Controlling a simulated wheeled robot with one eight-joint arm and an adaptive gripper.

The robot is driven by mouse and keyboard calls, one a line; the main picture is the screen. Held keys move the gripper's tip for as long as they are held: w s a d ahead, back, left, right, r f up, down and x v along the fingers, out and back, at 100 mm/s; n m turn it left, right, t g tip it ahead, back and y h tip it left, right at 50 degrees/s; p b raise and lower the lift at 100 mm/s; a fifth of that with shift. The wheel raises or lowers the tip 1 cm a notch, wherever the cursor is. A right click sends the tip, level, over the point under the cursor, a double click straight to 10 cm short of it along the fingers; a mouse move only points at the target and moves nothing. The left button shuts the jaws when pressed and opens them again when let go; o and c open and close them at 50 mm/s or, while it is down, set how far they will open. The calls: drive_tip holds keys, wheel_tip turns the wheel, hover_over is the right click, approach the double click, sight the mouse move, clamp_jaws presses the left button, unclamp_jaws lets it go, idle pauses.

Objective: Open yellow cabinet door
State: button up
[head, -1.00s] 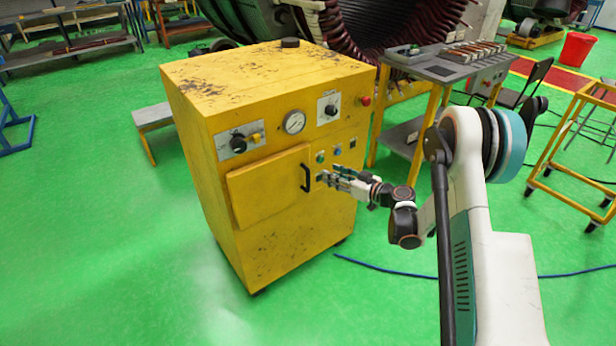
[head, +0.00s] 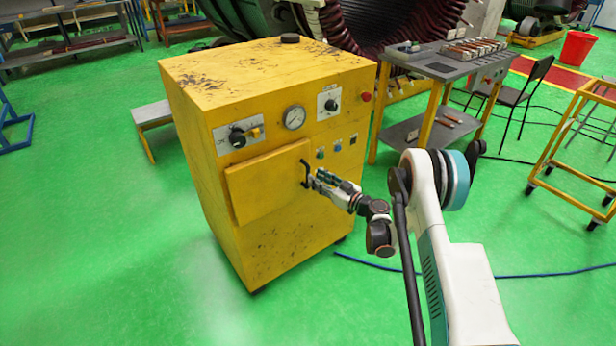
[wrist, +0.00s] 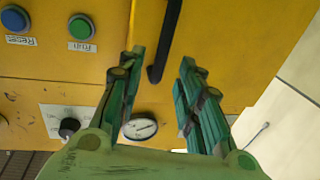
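The yellow cabinet (head: 290,245) stands on the green floor, and its door (head: 262,188) looks shut on the front. A black bar handle (head: 304,172) is at the door's right side. My gripper (head: 312,180) is at the handle, coming from the right. In the wrist view the two green fingers of my gripper (wrist: 162,57) are apart. The dark handle (wrist: 166,45) runs down between them, with a visible gap to each finger. The handle's upper part is cut off by the picture's edge.
A gauge (head: 294,117), knobs and buttons (head: 337,146) sit on the cabinet front close to my gripper. A grey workbench (head: 440,68) stands behind at the right, and a yellow cart (head: 570,140) farther right. A blue cable (head: 400,268) lies on the floor. The floor before the door is clear.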

sight(308, 173)
drive_tip(key=b+x, duration=0.1)
drive_tip(key=x, duration=0.4)
drive_tip(key=shift+w+a, duration=0.25)
drive_tip(key=shift+c, duration=0.3)
clamp_jaws()
